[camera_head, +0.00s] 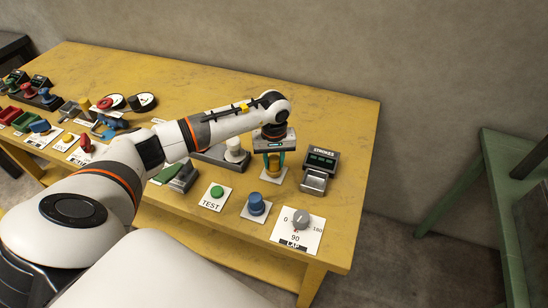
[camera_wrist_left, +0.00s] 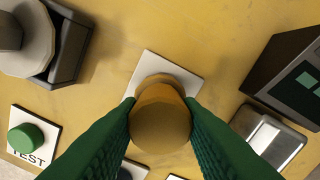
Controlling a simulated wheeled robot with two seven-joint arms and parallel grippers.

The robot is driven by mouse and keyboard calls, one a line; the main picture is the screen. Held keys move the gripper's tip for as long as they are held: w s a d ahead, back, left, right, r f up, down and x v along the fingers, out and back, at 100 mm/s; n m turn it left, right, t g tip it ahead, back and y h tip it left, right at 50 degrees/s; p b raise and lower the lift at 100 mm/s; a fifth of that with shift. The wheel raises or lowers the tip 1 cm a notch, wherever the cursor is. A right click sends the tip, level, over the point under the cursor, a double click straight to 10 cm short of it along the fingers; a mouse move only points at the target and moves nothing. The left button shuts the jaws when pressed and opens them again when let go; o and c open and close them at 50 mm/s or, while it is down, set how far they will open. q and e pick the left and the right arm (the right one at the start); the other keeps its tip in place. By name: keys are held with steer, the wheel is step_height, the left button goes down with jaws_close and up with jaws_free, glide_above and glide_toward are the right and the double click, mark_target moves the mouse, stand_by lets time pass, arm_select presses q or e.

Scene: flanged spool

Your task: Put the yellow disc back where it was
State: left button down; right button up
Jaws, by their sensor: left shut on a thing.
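My left gripper (camera_head: 274,161) reaches down near the right end of the yellow table. It is shut on the yellow disc (camera_head: 273,166), a round, yellow-brown flanged piece. In the left wrist view, the disc (camera_wrist_left: 160,124) sits between the two green fingers, with a narrower orange rim showing behind it. A white square card (camera_head: 273,177) lies directly below, and it also shows in the left wrist view (camera_wrist_left: 150,64). I cannot tell whether the yellow piece touches the card. My right gripper is not in view.
The STROKES counter box (camera_head: 321,160) stands close on the right. In front are the green TEST button (camera_head: 217,191), a blue knob (camera_head: 257,203) and a grey dial (camera_head: 301,219). Table behind the gripper is clear.

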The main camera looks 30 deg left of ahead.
mark_target(274, 159)
arm_select(q)
steer(key=shift+f+b, duration=0.2)
steer(key=shift+b, duration=0.1)
steer(key=c, duration=1)
jaws_free()
steer(key=shift+r, duration=0.2)
step_height(274, 159, up, 12)
steer(key=shift+b, duration=1.1)
